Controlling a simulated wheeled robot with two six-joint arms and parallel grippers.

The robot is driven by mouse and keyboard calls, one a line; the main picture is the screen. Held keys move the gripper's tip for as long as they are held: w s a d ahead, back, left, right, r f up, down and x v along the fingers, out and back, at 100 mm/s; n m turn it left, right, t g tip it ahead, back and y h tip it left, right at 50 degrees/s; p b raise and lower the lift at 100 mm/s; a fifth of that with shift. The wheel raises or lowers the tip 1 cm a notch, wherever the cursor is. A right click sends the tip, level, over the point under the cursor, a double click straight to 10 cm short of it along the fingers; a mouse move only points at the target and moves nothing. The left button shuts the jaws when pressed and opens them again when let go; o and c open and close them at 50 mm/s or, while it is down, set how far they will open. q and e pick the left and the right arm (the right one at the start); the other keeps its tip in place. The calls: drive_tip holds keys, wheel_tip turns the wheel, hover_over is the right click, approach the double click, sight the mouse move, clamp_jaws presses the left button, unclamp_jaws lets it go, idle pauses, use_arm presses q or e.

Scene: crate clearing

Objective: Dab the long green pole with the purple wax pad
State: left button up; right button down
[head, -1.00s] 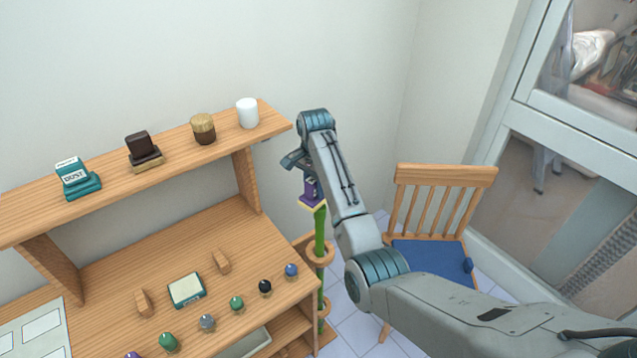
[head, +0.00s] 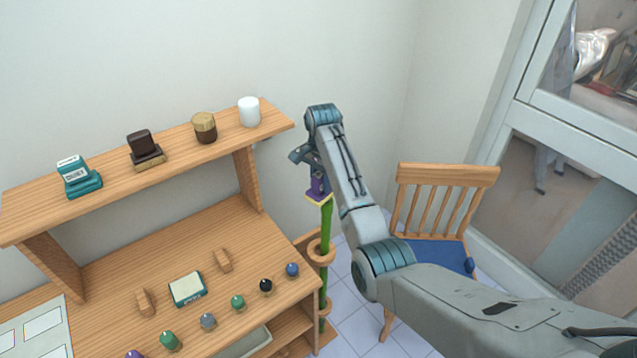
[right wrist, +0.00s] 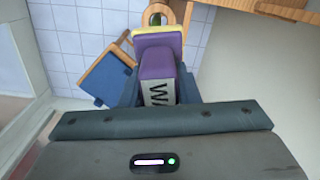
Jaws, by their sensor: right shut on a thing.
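My right gripper (head: 315,165) is shut on the purple wax pad (head: 319,187), which has a pale yellow underside. The long green pole (head: 326,230) stands in wooden rings beside the desk's right end. The pad is at the pole's top end, and the two overlap in the head view; whether they touch is hard to tell. My left gripper is not in view.
The desk shelf (head: 110,182) holds a teal dust pad (head: 78,178), a dark brown pad (head: 146,150), a brown jar (head: 204,127) and a white cup (head: 249,112). Several coloured knobs line the desk front. A wooden chair (head: 447,174) with a blue seat stands right of the pole.

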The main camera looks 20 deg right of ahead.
drive_tip(key=shift+s+d, duration=0.1)
drive_tip(key=shift+s, duration=0.05)
idle(0.4)
drive_tip(key=shift+w+d+f, duration=0.1)
drive_tip(key=shift+w+d, duration=0.2)
drive_tip(key=shift+d, duration=0.25)
drive_tip(key=shift+w+d, duration=0.25)
drive_tip(key=shift+d, duration=0.25)
drive_tip(key=shift+r, duration=2.6)
drive_tip(key=shift+f, duration=0.1)
